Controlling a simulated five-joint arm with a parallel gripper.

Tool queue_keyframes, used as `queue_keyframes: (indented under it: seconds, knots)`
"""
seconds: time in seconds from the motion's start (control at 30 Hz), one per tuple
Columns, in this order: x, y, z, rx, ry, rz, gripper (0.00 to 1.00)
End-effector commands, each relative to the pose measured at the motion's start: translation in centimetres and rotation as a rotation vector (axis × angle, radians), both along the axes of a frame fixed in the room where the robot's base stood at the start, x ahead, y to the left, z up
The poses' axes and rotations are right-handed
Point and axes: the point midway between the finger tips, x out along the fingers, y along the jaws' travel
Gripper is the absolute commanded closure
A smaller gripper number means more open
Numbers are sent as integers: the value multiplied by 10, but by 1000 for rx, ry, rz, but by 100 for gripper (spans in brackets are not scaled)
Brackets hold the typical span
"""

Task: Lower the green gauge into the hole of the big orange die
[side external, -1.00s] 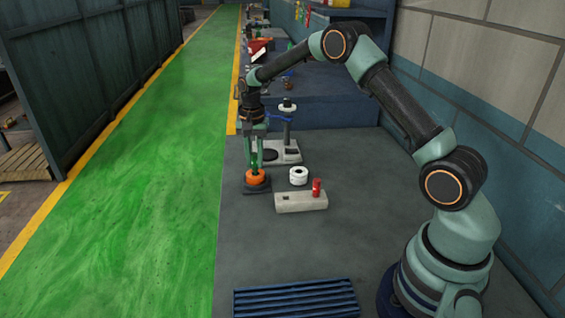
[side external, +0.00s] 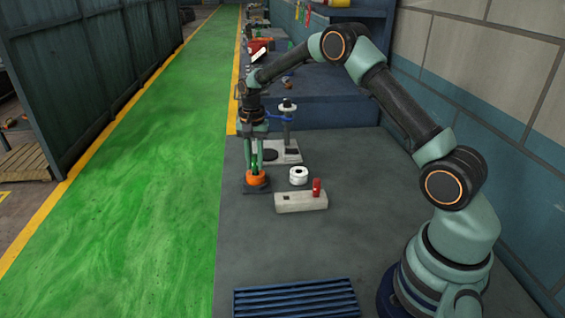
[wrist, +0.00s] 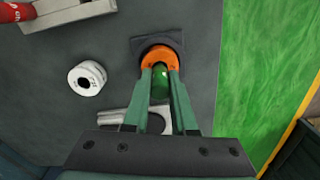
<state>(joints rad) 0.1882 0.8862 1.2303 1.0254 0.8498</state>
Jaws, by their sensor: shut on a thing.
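The big orange die (side external: 256,179) sits on a dark square base (side external: 256,188) near the left edge of the grey work surface. It also shows in the wrist view (wrist: 159,53). My gripper (side external: 253,163) is directly above the die and shut on the green gauge (wrist: 160,80). In the side view the green gauge (side external: 254,164) stands about upright between the fingers, its lower end at the die's top. The fingers and gauge hide the hole, so I cannot tell how deep the gauge is in it.
A white ring (side external: 299,175) lies right of the die. A pale block (side external: 301,202) holding a red cylinder (side external: 316,187) lies in front. A stand with a pale base (side external: 286,153) is close behind. A blue slatted mat (side external: 296,299) lies at the front.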

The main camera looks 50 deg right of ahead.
Motion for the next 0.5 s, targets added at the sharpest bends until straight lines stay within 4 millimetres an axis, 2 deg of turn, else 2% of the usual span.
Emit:
queue_keyframes:
  seconds: [0.5]
  knots:
    - [0, 0, -4, 0, 0, 0, 100]
